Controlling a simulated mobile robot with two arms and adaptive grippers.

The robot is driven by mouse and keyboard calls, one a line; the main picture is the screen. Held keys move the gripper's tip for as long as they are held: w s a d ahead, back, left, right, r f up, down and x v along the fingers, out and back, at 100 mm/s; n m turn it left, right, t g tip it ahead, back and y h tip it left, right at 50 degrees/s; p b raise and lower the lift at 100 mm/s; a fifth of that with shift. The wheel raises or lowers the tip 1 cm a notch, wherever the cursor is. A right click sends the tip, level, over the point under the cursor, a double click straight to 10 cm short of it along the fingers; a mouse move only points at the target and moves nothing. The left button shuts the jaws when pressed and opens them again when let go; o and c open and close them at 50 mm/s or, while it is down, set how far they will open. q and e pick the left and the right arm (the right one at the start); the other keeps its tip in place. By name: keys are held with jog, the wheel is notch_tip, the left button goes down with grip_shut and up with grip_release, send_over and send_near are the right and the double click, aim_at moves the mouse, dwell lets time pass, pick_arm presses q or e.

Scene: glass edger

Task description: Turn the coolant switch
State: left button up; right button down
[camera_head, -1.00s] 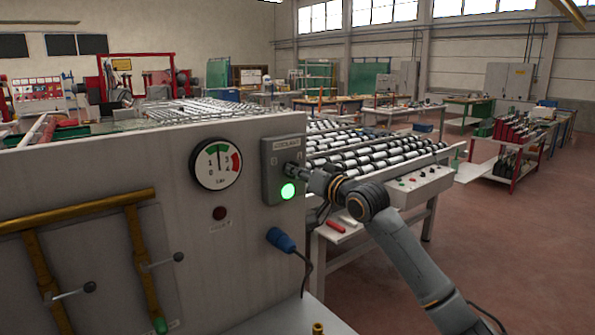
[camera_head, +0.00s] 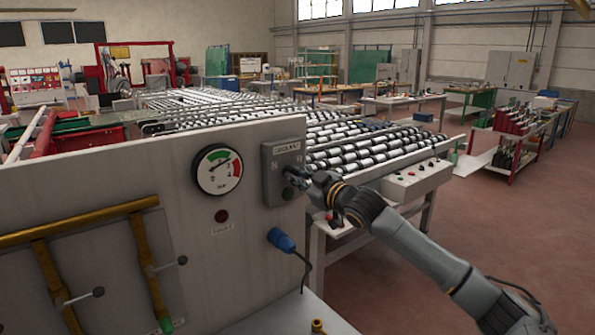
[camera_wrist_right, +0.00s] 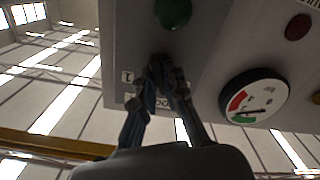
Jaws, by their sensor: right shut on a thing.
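The coolant switch box (camera_head: 270,190) is a grey box labelled coolant at the right end of the light grey machine panel. Its round lamp (camera_head: 288,193) is dark green and unlit; the lamp also shows in the wrist view (camera_wrist_right: 172,12). My right gripper (camera_head: 289,170) reaches in from the right and is shut on the switch knob just above the lamp. In the wrist view its two fingers (camera_wrist_right: 163,70) close together at the box face and hide most of the knob. My left gripper is not in view.
A round gauge (camera_head: 218,170) sits left of the box, its needle pointing to the upper right. A red button (camera_head: 221,216) and a blue plug (camera_head: 281,240) with a cable are below. Brass pipes with levers (camera_head: 80,225) are at left. A roller table (camera_head: 375,150) stands behind.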

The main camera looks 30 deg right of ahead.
jog(key=shift+r+n+p, duration=0.1)
jog(key=shift+n+p, duration=0.4)
jog(key=shift+n, duration=0.6)
jog(key=c, duration=1.4)
grip_release()
jog(key=s, duration=1.1)
jog(key=shift+s+d, duration=0.4)
jog(key=shift+d, duration=0.05)
